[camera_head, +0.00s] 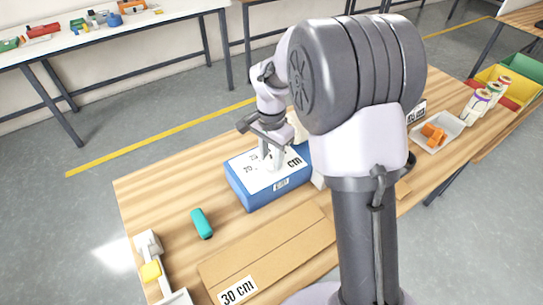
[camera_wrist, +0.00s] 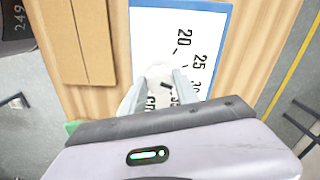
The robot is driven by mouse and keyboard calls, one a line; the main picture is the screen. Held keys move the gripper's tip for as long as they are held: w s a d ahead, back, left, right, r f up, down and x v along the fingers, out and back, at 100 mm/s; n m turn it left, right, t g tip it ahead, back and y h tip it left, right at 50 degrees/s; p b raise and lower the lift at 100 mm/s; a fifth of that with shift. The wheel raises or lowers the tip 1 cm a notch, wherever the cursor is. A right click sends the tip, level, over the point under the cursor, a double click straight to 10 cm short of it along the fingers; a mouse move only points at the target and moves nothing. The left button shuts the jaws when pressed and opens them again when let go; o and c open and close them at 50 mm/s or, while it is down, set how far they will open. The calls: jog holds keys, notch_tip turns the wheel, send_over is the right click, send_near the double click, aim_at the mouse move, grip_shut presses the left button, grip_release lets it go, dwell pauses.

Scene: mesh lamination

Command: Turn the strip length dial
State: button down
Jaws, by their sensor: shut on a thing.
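The strip length dial is a white knob (camera_wrist: 158,72) on a blue box (camera_head: 262,196) with a white top face. Numbers such as 20, 25 and 30 are printed around it in the wrist view, seen sideways. My gripper (camera_head: 272,152) points down at the box from above. In the wrist view my gripper's two fingers (camera_wrist: 162,86) stand on either side of the knob and are shut on it. The fingers and my wrist hide part of the knob and some of the numbers.
Left of the box lies a teal object (camera_head: 201,223). In front are brown cardboard (camera_head: 270,245) and a "30 cm" label (camera_head: 238,290). A white tray (camera_head: 418,130) with orange pieces stands at the right. My arm hides the table's middle right.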

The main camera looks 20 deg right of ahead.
aim_at(271, 160)
jog(key=c, duration=0.9)
grip_release()
notch_tip(271, 160, up, 18)
jog(key=p, duration=0.6)
jog(key=shift+f+p, duration=0.25)
jog(key=shift+p, duration=0.15)
